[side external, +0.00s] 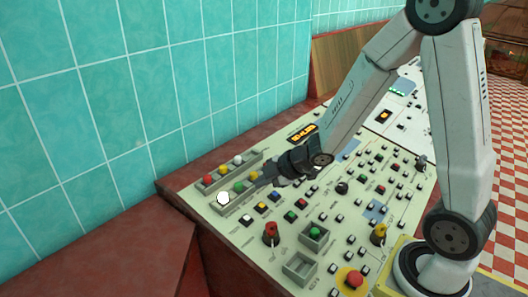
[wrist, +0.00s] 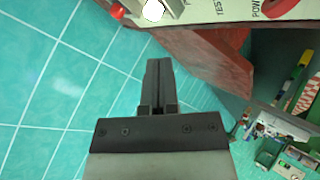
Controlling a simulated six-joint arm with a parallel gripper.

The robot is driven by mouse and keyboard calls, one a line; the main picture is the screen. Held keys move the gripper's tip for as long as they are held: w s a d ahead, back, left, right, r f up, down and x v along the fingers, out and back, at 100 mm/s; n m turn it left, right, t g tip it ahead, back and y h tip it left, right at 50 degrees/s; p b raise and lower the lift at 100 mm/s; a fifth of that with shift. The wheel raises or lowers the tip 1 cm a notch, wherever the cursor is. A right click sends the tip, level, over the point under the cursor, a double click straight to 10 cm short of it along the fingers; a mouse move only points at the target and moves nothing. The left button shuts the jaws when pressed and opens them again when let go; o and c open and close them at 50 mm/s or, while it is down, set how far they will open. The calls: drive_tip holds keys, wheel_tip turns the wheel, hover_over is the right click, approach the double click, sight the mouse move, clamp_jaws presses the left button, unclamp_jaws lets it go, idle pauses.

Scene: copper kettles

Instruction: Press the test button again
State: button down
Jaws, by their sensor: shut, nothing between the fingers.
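A round white button (side external: 223,198) glows brightly at the front left end of a row of coloured buttons on the pale control panel (side external: 262,262). In the wrist view the white button (wrist: 153,10) is at the top edge, with the word TEST printed to its right. My gripper (side external: 254,186) is shut and empty, above the button rows, to the right of and apart from the white button in the side view. In the wrist view my gripper (wrist: 158,62) shows its closed fingers pointing up toward the white button. Its fingers partly hide the row's far end.
Red (side external: 208,180), yellow and white buttons form a row behind; a green button (side external: 239,187) neighbours the white one. A red knob (side external: 270,231), a yellow knob (side external: 379,234) and a red mushroom button (side external: 354,279) stand nearer. A teal tiled wall (side external: 120,110) rises behind the panel.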

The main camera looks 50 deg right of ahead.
sight(251, 218)
drive_tip(key=shift+a+n+y, duration=0.55)
drive_tip(key=shift+n+y, duration=0.25)
drive_tip(key=shift+n, duration=0.25)
drive_tip(key=shift+a+n+y, duration=0.55)
drive_tip(key=shift+n+y, duration=0.25)
drive_tip(key=shift+n, duration=0.25)
drive_tip(key=shift+f, duration=0.15)
drive_tip(key=shift+w+f, duration=0.3)
drive_tip(key=shift+f, duration=1.1)
drive_tip(key=shift+w+f, duration=0.3)
drive_tip(key=shift+f, duration=1.1)
drive_tip(key=shift+w+f, duration=0.3)
drive_tip(key=shift+f, duration=1.1)
drive_tip(key=shift+w+f, duration=0.15)
drive_tip(key=shift+f, duration=0.6)
drive_tip(key=shift+r, duration=0.75)
drive_tip(key=shift+r, duration=0.1)
drive_tip(key=shift+s+r, duration=0.2)
drive_tip(key=shift+r, duration=0.6)
drive_tip(key=shift+s+r, duration=0.25)
drive_tip(key=shift+r, duration=0.5)
drive_tip(key=shift+s+r, duration=0.2)
drive_tip(key=shift+r, duration=0.6)
